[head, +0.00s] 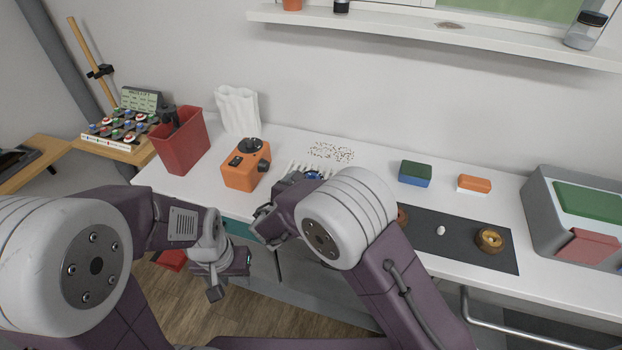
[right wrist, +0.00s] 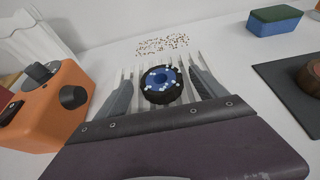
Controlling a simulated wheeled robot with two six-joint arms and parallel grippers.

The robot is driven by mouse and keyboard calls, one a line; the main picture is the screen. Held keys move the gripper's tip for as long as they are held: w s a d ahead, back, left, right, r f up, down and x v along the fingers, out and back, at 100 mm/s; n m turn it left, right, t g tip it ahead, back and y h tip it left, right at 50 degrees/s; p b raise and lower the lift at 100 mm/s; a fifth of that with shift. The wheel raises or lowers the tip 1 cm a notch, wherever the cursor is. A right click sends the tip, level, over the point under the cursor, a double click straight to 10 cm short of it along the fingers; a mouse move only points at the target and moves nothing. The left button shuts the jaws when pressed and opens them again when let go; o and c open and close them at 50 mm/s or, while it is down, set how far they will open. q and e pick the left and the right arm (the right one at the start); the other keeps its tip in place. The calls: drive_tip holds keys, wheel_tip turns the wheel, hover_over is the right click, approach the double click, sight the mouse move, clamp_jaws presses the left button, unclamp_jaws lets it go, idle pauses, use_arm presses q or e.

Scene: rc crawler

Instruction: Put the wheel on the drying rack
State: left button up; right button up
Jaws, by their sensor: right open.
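The wheel (right wrist: 161,84) has a black tyre and a blue hub with several pale dots. It sits among the white prongs of the drying rack (right wrist: 196,92), its hub face towards the right wrist camera. In the head view, a bit of the wheel (head: 313,175) shows beside the rack's prongs (head: 297,170), partly hidden by my right arm. My right gripper (right wrist: 160,85) is open, with one finger on each side of the wheel and a visible gap to each. My left gripper (head: 232,276) hangs in front of the counter, away from the wheel; its jaws are unclear.
An orange box with a black knob (head: 246,166) stands left of the rack, with a red bin (head: 181,142) farther left. Brown specks (head: 331,152) lie behind the rack. A green-blue block (head: 415,174) and a dark mat (head: 460,240) are to the right.

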drive_tip(key=v, duration=1)
drive_tip(key=shift+s+r+p, duration=0.1)
drive_tip(key=shift+p, duration=0.2)
